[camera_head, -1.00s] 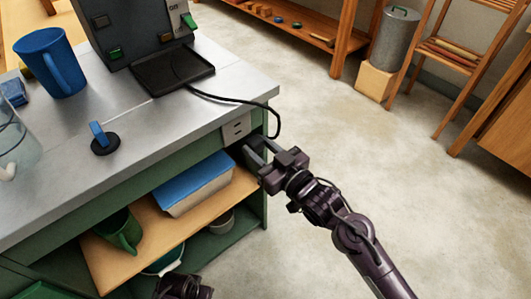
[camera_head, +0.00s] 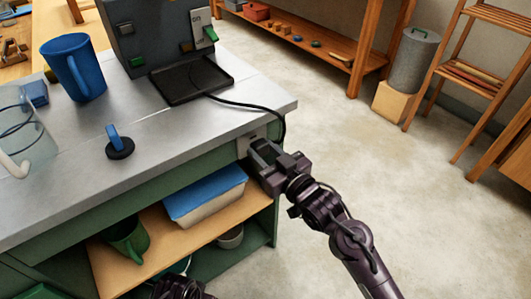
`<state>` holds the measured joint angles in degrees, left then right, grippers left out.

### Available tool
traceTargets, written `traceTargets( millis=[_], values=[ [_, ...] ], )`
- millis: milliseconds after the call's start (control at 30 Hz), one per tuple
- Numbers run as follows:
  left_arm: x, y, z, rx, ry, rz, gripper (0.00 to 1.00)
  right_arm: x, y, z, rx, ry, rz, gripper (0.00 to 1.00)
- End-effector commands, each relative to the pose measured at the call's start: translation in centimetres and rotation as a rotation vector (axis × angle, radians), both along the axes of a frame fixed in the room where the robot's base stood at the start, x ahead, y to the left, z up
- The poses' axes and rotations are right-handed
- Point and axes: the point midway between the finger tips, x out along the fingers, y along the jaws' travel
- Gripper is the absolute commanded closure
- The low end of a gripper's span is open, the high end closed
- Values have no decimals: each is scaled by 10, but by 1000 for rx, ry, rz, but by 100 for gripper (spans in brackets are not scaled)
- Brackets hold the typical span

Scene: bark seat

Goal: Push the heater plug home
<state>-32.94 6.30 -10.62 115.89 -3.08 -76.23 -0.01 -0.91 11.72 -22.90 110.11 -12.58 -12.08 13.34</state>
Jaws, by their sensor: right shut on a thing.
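The heater (camera_head: 160,32) is a dark grey box on the bench top, with a green-tipped switch. Its black cord (camera_head: 250,105) runs over the bench's right edge and down to my right gripper. My right gripper (camera_head: 258,158) is shut on the dark plug (camera_head: 265,151), right at the pale socket plate (camera_head: 243,143) on the bench's end. The gripper covers most of the socket, so I cannot tell how deep the plug sits. A dark part of my left arm shows at the bottom edge; its fingers are not visible.
On the bench stand a blue mug (camera_head: 74,68), a clear jug (camera_head: 25,130) and a black disc with a blue handle (camera_head: 118,148). The shelf below holds a blue-lidded box (camera_head: 205,195) and a green mug (camera_head: 128,240).

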Motion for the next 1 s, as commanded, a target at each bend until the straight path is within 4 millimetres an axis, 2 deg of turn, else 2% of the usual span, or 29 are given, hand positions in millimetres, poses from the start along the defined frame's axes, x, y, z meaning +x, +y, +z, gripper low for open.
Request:
traceTargets(
  millis=[1000],
  values=[
    [0, 0, 7, 0, 0, 0, 64, 0, 0, 1, 1, -1, -1, 87]
  ],
)
